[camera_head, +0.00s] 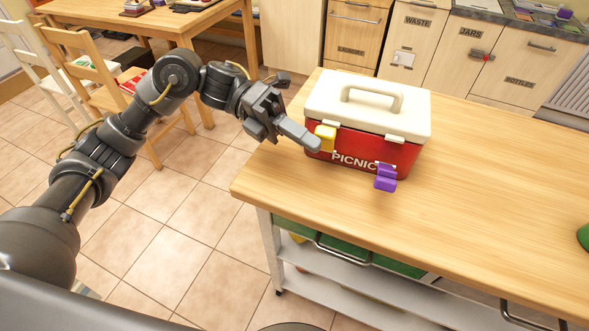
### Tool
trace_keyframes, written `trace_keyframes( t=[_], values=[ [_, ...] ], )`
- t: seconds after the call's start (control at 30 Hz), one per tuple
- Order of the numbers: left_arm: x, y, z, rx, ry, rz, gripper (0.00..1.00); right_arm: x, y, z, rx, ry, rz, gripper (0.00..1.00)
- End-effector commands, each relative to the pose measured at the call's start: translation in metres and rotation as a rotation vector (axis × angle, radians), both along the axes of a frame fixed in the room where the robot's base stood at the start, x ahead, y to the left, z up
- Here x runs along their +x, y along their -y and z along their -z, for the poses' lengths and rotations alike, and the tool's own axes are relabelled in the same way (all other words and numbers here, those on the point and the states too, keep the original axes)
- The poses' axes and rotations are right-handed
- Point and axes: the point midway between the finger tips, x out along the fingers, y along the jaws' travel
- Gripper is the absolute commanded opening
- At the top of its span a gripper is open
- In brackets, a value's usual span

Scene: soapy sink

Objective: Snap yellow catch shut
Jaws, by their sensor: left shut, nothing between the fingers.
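A red picnic box (385,157) with a cream lid (368,105) stands on the wooden worktop, its lid down. The yellow catch (325,136) is on the left part of its front face. The purple catch (386,178) is on the right part and sticks outward from the box. My left gripper (312,143) is shut and empty, its fingertips right at the yellow catch. I cannot tell whether they touch it. The fingers hide part of the box's left front edge, and I cannot tell whether the yellow catch is fully closed. My right gripper does not show.
The wooden worktop (450,210) is clear to the right and in front of the box. A green object (584,237) sits at the far right edge. Wooden chairs (85,75) and a table (150,22) stand at the left, cabinets behind.

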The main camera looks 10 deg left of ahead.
Motion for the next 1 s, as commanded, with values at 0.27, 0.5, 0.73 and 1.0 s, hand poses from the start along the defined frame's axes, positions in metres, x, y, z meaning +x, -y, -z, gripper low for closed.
trace_keyframes(
  t=[0.27, 0.5, 0.73, 1.0],
  values=[
    [0.015, 0.002, -0.009, 0.032, -0.209, -0.002, 0.00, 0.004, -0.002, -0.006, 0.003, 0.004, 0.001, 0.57],
    [0.024, 0.003, -0.012, 0.052, -0.325, -0.003, 0.00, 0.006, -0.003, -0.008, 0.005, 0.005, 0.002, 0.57],
    [0.028, 0.003, -0.013, 0.060, -0.376, -0.003, 0.00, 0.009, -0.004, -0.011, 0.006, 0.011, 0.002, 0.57],
    [0.028, 0.004, -0.014, 0.062, -0.386, -0.003, 0.00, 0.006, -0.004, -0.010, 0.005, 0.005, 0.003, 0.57]
  ],
)
